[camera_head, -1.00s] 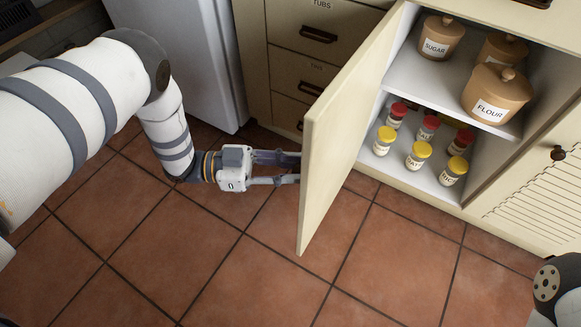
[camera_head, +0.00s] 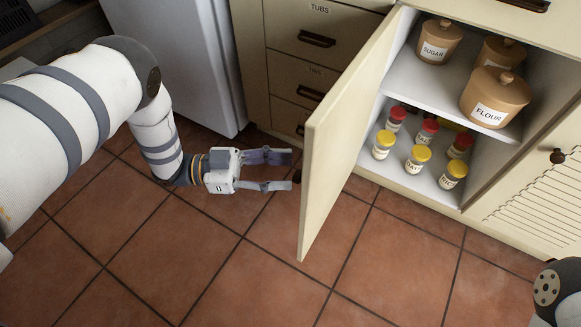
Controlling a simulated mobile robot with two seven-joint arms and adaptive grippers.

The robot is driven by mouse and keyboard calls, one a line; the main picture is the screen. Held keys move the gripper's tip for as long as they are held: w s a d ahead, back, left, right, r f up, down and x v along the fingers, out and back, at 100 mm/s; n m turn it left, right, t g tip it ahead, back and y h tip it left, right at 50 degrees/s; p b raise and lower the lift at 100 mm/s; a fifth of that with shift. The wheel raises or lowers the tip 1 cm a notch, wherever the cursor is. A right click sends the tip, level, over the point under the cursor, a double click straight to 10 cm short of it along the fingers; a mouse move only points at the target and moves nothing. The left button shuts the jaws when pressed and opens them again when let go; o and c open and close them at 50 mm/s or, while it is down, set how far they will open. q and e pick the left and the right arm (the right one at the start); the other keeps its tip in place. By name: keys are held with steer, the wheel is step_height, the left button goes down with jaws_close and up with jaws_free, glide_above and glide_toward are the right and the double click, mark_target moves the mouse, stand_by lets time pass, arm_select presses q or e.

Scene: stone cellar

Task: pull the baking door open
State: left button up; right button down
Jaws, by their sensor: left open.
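The baking door (camera_head: 340,140) is a cream cabinet door that stands swung wide open from the cupboard. Its outer face is turned away to the left and shows almost edge-on. A bit of a dark knob (camera_head: 297,176) shows at that side. My left gripper (camera_head: 291,171) is open and empty, with its two fingers pointing right at the door's outer side, just short of the door. Of my right arm only a link shows at the lower right corner; its gripper is out of view.
The open cupboard holds lidded canisters, among them flour (camera_head: 495,98) and sugar (camera_head: 438,42), above several small jars (camera_head: 418,158). Drawers (camera_head: 302,55) and a pale grey appliance (camera_head: 190,60) stand behind my left arm. The tiled floor (camera_head: 230,265) in front is clear.

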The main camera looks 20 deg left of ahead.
arm_select(q)
steer(key=v, duration=0.9)
steer(key=shift+a, duration=0.25)
steer(key=shift+s, duration=0.1)
